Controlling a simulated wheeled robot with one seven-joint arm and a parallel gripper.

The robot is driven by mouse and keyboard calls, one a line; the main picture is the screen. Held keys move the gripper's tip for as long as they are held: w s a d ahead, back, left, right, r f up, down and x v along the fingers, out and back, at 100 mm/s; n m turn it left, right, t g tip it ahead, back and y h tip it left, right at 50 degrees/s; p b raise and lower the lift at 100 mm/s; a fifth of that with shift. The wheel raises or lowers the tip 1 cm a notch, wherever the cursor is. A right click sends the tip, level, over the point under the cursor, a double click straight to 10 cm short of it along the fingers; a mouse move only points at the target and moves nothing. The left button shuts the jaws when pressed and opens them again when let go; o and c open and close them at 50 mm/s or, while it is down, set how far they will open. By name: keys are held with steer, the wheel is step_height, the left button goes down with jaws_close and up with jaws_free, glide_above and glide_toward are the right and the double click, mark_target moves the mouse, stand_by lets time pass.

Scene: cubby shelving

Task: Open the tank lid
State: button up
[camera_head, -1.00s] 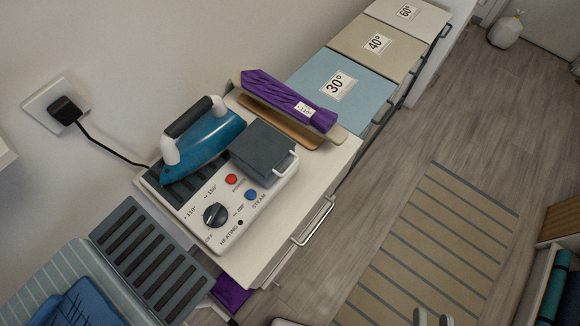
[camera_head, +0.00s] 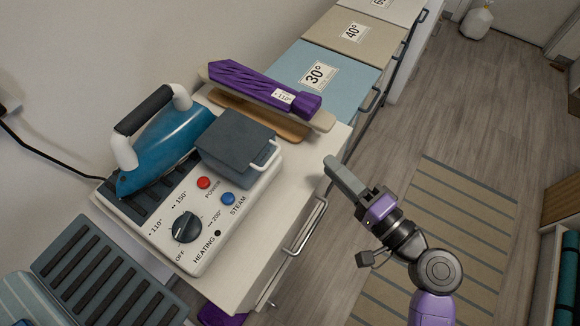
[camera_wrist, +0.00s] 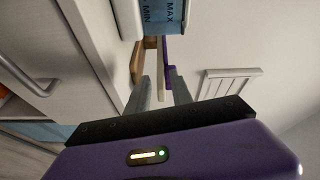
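The ironing station (camera_head: 200,225) stands on the white cabinet top, with a dark grey tank lid (camera_head: 240,135) at its right rear. The lid is shut and has a white loop handle (camera_head: 268,158) on its right side. The tank (camera_wrist: 170,20) shows at the top of the wrist view with MIN and MAX marks. My gripper (camera_head: 332,164) is right of the tank and handle, apart from both, pointing toward the cabinet. In the wrist view its two fingers (camera_wrist: 160,88) are spread with nothing between them.
A blue iron (camera_head: 165,145) rests on the station's left. A purple cloth on a board (camera_head: 260,90) lies behind the lid. A cabinet handle (camera_head: 305,230) sticks out below the top's edge. Blue and beige bins (camera_head: 355,42) stand further back. The floor at right is open.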

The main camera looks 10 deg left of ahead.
steer(key=s+a+r+n+g+y, duration=0.2)
steer(key=s+a+r+g+y, duration=0.15)
steer(key=s+y, duration=0.2)
steer(key=w+a+r+g+p, duration=0.1)
steer(key=w+a, duration=0.1)
steer(key=a, duration=0.5)
steer(key=shift+w+a, duration=0.2)
steer(key=shift+w, duration=0.2)
jaws_close()
stand_by(0.9)
